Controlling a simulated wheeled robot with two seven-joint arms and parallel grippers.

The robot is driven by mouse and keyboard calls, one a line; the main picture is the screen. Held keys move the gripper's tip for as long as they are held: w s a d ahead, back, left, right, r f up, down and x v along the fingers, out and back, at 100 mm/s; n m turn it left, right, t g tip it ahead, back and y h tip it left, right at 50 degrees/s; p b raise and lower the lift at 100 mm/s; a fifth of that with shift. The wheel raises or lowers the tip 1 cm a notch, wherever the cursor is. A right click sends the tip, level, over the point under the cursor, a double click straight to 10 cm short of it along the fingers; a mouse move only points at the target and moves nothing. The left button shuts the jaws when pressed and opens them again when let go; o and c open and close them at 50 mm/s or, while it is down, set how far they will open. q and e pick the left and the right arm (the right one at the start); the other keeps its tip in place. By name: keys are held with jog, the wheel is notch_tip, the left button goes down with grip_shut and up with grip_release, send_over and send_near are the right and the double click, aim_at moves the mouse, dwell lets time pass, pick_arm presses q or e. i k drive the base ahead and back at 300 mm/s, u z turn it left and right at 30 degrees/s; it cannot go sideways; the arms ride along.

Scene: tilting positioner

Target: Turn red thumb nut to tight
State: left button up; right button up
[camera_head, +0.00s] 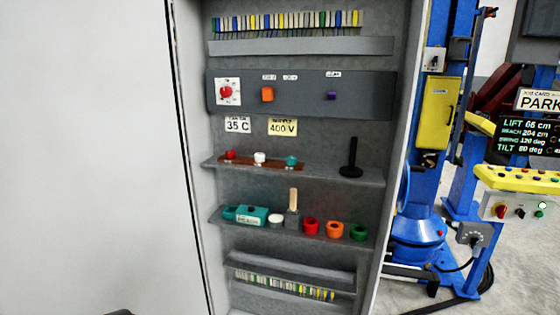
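A small red knob (230,155), which looks like the red thumb nut, sits at the left end of a brown strip (247,164) on the middle shelf of an open grey cabinet. A white knob (259,158) and a teal knob (291,161) stand on the same strip to its right. It is too small to tell whether the red nut is tight or loose. Neither of my grippers shows in the head view. A dark sliver at the bottom left edge is too little to identify.
A black upright post (351,160) stands right of the strip. The lower shelf (372,238) holds a teal device (245,214), a wooden-handled tool (293,200), and red, orange and green rings. A panel with a red rotary switch (226,92) is above. Blue machinery (418,235) stands right.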

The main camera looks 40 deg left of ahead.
aim_at(230, 154)
jog(key=z, duration=0.2)
jog(key=i, duration=1.1)
jog(key=u, duration=0.65)
